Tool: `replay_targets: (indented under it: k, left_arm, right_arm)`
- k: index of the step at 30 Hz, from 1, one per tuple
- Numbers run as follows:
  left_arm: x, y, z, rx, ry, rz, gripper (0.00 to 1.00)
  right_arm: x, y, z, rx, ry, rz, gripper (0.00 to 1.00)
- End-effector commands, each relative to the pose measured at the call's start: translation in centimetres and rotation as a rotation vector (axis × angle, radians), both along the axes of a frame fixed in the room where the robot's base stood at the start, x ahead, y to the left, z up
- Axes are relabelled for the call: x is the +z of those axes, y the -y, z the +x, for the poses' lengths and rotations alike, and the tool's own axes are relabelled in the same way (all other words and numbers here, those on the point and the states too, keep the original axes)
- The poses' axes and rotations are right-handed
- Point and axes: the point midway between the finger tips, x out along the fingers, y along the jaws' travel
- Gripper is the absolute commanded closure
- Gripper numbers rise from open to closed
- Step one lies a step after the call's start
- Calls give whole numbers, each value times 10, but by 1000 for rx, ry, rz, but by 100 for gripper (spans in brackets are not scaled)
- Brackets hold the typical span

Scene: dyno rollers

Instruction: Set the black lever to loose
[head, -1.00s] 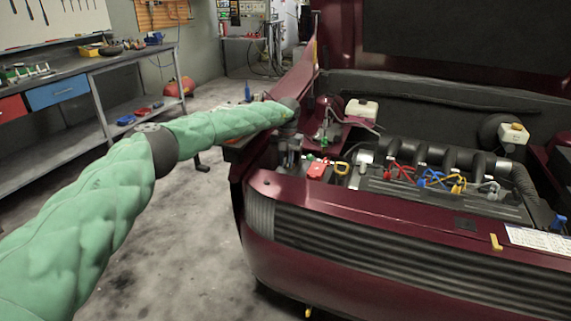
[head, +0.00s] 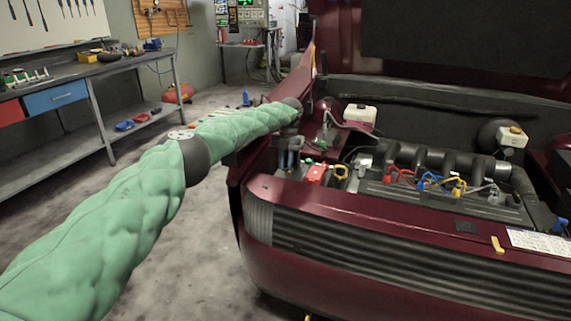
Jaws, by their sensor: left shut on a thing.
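My left arm in its green sleeve reaches from the lower left over the front left corner of the dark red car. My left gripper (head: 288,160) points down into the engine bay, left of a red clamp part (head: 315,173) with a small green spot. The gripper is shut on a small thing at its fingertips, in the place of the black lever. The lever itself is hidden or too small to make out, so its setting cannot be told. My right gripper is out of view.
The engine (head: 430,180) with red, blue and yellow leads lies right of the gripper. A white reservoir (head: 360,113) stands behind. The car's front edge (head: 350,207) lies in front. A workbench (head: 80,75) stands at the left, with clear floor between.

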Motion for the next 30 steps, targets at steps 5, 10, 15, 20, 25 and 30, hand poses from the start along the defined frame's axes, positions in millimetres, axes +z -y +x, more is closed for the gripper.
replay_targets:
  k: [5,10,15,20,25,30]
  left_arm:
    - [1,0,1,1,3,-1,70]
    - [1,0,1,0,2,-1,58]
    - [1,0,0,0,2,-1,58]
    - [12,1,3,0,3,-1,58]
    - [36,4,9,0,3,-1,58]
    - [60,5,14,0,3,-1,58]
  right_arm:
    - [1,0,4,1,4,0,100]
    - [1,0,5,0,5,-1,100]
    - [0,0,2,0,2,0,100]
    - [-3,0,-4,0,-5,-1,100]
    - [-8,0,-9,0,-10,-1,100]
    - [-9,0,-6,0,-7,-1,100]
